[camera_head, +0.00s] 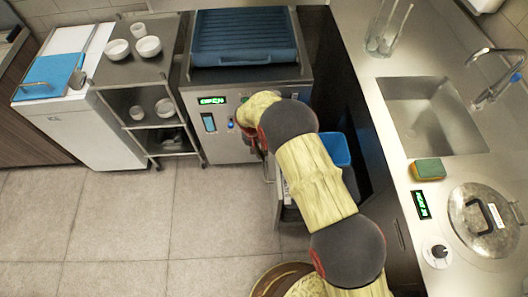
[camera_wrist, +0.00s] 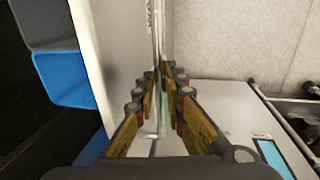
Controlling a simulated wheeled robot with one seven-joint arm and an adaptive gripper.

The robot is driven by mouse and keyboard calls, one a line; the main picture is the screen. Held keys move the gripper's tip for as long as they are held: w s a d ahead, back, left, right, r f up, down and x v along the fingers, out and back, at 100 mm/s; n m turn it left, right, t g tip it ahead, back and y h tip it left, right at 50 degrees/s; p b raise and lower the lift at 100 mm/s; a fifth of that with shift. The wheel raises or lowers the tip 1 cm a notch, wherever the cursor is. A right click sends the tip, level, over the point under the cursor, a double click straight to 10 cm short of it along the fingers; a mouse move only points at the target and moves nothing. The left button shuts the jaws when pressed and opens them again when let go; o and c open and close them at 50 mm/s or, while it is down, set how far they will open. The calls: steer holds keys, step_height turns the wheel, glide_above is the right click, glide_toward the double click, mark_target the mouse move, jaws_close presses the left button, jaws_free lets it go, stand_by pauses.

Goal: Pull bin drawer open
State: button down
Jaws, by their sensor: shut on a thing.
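The bin drawer (camera_head: 287,213) is under the counter and stands partly open, with a blue bin (camera_head: 338,150) showing inside it. My arm covers much of the drawer in the head view. In the wrist view its pale front panel (camera_wrist: 108,40) is upright, and the blue bin (camera_wrist: 64,78) shows behind it to the left. A thin metal handle (camera_wrist: 158,35) runs along the panel's outer side. My gripper (camera_wrist: 162,80) is shut on this handle, with a finger on each side. The fingertips are mostly hidden in the head view.
A steel machine with a blue top (camera_head: 245,38) and a green display stands behind the gripper. A shelf cart (camera_head: 135,68) with white bowls is further left. The counter with a sink (camera_head: 430,115) and a lidded pot (camera_head: 486,222) is at right. The tiled floor (camera_head: 150,220) is clear at left.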

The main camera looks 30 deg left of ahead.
steer(key=c, duration=1.9)
jaws_free()
steer(key=shift+o, duration=0.3)
step_height(320, 180, up, 12)
steer(key=s+a, duration=0.1)
steer(key=a, duration=0.1)
steer(key=shift+s+f, duration=0.15)
